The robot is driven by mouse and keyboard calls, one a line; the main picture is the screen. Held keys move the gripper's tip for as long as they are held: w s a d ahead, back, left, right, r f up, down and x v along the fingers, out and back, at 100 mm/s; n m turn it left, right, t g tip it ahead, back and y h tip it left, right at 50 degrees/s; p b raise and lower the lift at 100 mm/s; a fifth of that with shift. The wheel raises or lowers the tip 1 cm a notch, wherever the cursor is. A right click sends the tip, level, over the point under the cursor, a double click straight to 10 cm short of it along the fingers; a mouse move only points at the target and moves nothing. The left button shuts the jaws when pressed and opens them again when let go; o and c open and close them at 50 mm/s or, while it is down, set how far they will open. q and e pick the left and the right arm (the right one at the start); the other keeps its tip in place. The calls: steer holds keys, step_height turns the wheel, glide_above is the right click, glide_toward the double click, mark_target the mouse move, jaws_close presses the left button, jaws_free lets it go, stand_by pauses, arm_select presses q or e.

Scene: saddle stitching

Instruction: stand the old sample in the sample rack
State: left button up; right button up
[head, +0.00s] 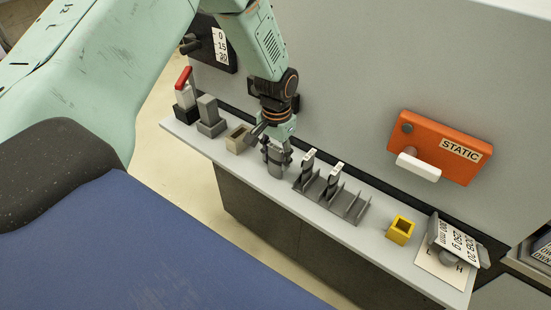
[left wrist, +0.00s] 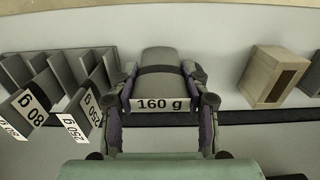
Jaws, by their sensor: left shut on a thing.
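My left gripper (head: 277,155) is shut on a grey sample (left wrist: 160,72) with a dark band and a "160 g" label, seen in the left wrist view. In the head view the gripper partly hides this sample, between the beige box and the rack; I cannot tell whether it touches the shelf. The grey sample rack (head: 350,207) is just right of the gripper. Its two slots on the left hold dark pieces with white labels; its right slots look empty. In the left wrist view the rack (left wrist: 58,65) is at left, with "80 g" and "250 g" labels. My right gripper is not in view.
A beige open box (head: 238,138), a grey block (head: 209,112) and a red-handled thing (head: 184,88) stand left on the narrow shelf. An orange "STATIC" box (head: 435,145) is on the wall behind.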

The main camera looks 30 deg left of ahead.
arm_select(q)
step_height(320, 180, up, 9)
steer(key=shift+s+f, duration=0.1)
steer(key=shift+s, duration=0.05)
steer(key=shift+r, duration=0.45)
steer(key=shift+f+b, duration=0.1)
steer(key=shift+b, duration=0.2)
